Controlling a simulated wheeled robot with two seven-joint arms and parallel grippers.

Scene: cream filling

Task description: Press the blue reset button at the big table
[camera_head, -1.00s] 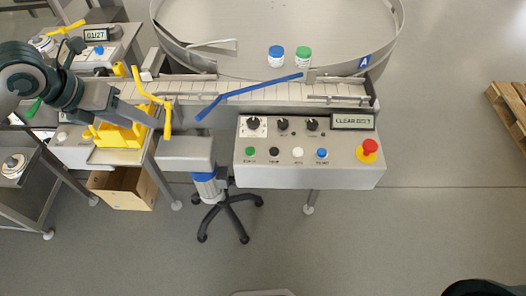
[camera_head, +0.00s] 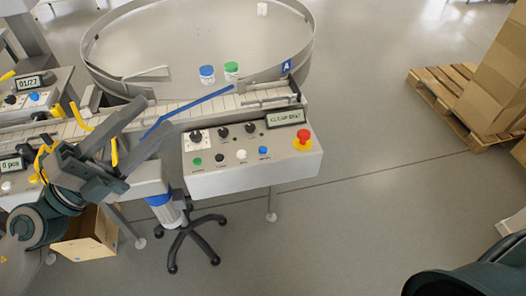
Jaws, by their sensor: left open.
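The blue button (camera_head: 263,151) is the rightmost in a row of green, black, white and blue buttons on the grey control panel (camera_head: 240,181) by the big round table (camera_head: 130,45). The panel's display (camera_head: 285,117) reads "CLEAR BELT". My left gripper (camera_head: 156,116) is open and empty, its two grey fingers apart and pointing up and right. It is left of the panel, in front of the conveyor, well apart from the blue button. My right gripper is not in view.
A red emergency button (camera_head: 303,138) on a yellow base sits right of the blue button. Blue-capped (camera_head: 207,75) and green-capped (camera_head: 231,71) jars stand on the round table. A blue guide bar (camera_head: 190,108) crosses the conveyor. Pallet with cartons (camera_head: 495,80) at right; open floor between.

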